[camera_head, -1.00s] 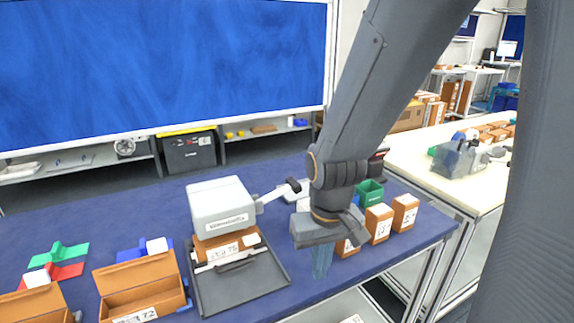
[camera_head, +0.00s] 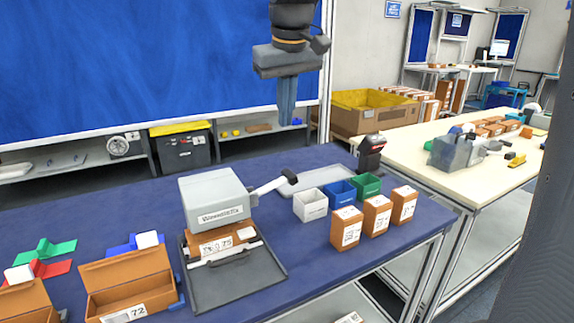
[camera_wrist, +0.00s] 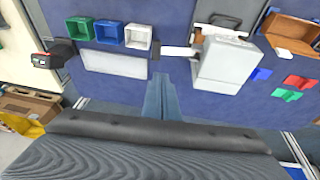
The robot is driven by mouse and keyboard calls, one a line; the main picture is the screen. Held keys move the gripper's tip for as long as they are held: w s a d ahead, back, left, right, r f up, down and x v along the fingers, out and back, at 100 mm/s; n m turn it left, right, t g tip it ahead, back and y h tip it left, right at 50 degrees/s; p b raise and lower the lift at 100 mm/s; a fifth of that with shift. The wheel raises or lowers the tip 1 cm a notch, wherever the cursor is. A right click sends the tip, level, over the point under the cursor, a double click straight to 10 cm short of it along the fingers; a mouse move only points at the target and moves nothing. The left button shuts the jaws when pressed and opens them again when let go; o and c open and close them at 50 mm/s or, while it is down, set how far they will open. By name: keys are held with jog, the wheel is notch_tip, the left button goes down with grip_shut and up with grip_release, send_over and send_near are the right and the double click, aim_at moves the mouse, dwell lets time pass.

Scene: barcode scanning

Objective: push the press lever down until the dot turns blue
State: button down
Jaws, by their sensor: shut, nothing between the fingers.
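The press (camera_head: 215,203) is a light grey housing standing over a labelled brown box (camera_head: 215,244) in a dark tray (camera_head: 245,285). Its lever (camera_head: 270,194) sticks out to the right, raised, and ends in a black grip. In the wrist view the press (camera_wrist: 222,68) is right of centre, and the lever (camera_wrist: 176,51) points left to its black end. My gripper (camera_head: 286,122) is high above the table, above the lever in the head view, fingers pointing down, shut and empty. It shows in the wrist view (camera_wrist: 159,78), apart from the lever. I cannot make out any dot.
Right of the lever are a flat light tray (camera_head: 318,179), white (camera_head: 310,206), blue (camera_head: 340,193) and green (camera_head: 367,185) bins, a black scanner (camera_head: 371,153) and three brown boxes (camera_head: 377,217). Open brown boxes (camera_head: 128,283) lie left. The air around my gripper is clear.

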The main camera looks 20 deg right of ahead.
dwell(0.3)
jog(key=p, duration=0.3)
send_over(287, 173)
jog(key=s, duration=0.1)
jog(key=f, duration=1.2)
jog(key=shift+s+a, duration=0.15)
jog(key=shift+a, duration=0.1)
jog(key=shift+d+f, duration=0.1)
jog(key=shift+f, duration=0.6)
jog(key=shift+d, duration=0.1)
